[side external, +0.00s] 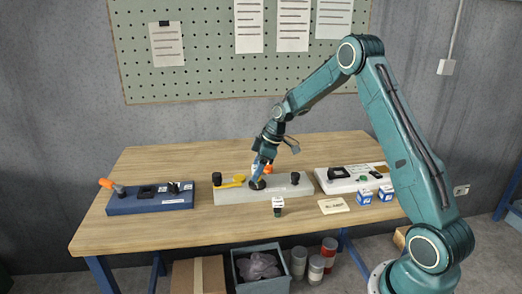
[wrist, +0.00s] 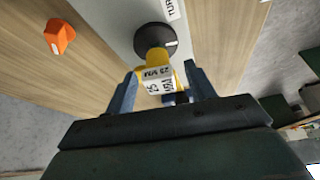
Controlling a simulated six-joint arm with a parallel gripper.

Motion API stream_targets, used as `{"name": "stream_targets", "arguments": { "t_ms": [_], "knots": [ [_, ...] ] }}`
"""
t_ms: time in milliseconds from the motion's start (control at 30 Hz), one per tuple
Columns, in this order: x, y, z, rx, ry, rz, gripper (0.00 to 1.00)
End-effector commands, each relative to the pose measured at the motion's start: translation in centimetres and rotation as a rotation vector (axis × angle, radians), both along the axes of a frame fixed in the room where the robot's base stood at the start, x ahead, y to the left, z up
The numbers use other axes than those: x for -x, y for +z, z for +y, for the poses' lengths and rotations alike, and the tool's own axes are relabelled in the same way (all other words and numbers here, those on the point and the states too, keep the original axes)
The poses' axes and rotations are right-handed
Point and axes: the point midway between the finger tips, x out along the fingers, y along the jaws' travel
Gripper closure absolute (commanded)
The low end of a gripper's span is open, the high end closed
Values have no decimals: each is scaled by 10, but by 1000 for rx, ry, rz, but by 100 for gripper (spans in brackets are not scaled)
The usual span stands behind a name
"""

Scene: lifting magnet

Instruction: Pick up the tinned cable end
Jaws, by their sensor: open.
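My gripper (side external: 258,176) points down over the grey block (side external: 222,194) in the middle of the bench. In the wrist view its two blue fingers (wrist: 160,84) are open, one on each side of a yellow piece (wrist: 154,60) with a white printed label. That piece is in line with a round black disc (wrist: 152,38) on the pale block; I cannot tell whether the fingers touch it. Another yellow part (side external: 234,182) lies on the left of the grey block. I cannot make out a tinned metal tip, so which piece is the cable end is unclear.
A small black-and-white item (side external: 278,205) stands in front of the grey block. Bare wood lies between the blocks.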

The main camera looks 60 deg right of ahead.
Motion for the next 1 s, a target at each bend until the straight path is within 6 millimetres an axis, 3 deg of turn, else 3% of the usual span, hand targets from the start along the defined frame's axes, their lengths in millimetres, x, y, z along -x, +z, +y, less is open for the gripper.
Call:
{"name": "stream_targets", "arguments": {
  "t_ms": [200, 700, 733, 1000],
  "knots": [
    [-5, -16, 4, -1, 0, 1, 45],
    [-6, -17, 4, 0, 0, 0, 45],
    [-6, -17, 4, 0, 0, 0, 47],
    [-6, -17, 4, -1, 0, 1, 98]
  ]
}}
